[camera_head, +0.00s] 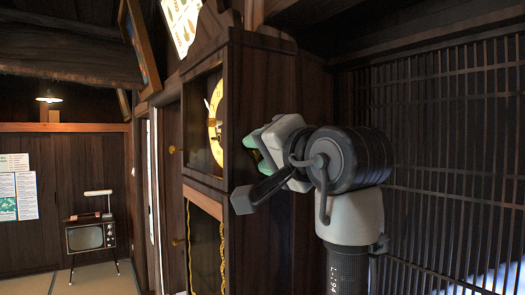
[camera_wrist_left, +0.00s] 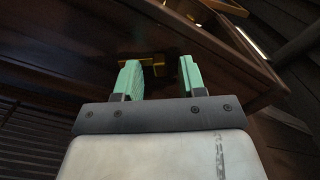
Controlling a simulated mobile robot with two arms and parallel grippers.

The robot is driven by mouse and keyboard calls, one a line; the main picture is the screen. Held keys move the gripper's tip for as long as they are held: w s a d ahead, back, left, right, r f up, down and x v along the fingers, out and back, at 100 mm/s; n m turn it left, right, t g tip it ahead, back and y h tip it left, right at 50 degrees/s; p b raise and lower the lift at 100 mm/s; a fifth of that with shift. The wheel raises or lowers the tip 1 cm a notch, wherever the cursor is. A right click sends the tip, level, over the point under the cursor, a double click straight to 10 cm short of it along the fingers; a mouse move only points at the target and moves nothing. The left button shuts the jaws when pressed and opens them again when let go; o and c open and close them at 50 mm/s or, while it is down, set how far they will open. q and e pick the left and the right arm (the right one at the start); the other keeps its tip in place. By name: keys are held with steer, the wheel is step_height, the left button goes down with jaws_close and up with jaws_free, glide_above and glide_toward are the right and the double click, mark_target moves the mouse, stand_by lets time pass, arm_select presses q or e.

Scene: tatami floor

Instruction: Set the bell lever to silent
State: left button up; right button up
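A tall dark wooden clock (camera_head: 262,80) stands in the middle of the head view, with a yellow dial (camera_head: 215,128) behind its open-looking upper front. My left gripper (camera_head: 256,147) is at the clock's right side wall, its green fingers towards the case. In the left wrist view the gripper (camera_wrist_left: 158,62) is open, with a gap between the fingers. A small brass piece (camera_wrist_left: 154,66), possibly the bell lever, shows between them on the dark wood, nearer the left finger. I cannot tell whether they touch. In the head view this piece is hidden. My right gripper is not in view.
A slatted wooden lattice (camera_head: 450,130) fills the right side, close to my arm. A framed picture (camera_head: 139,45) hangs left of the clock.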

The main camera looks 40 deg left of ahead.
arm_select(q)
steer(key=shift+d, duration=0.1)
steer(key=c, duration=0.5)
jaws_close()
steer(key=shift+s+f+n+b, duration=0.1)
steer(key=shift+f+n+b, duration=0.05)
steer(key=shift+n+b, duration=0.2)
steer(key=shift+s+n+b, duration=0.1)
steer(key=shift+n+b, duration=0.2)
steer(key=shift+n, duration=0.05)
steer(key=shift+o, duration=1.5)
jaws_free()
steer(key=shift+o, duration=1)
steer(key=shift+a, duration=0.35)
steer(key=shift+d, duration=0.1)
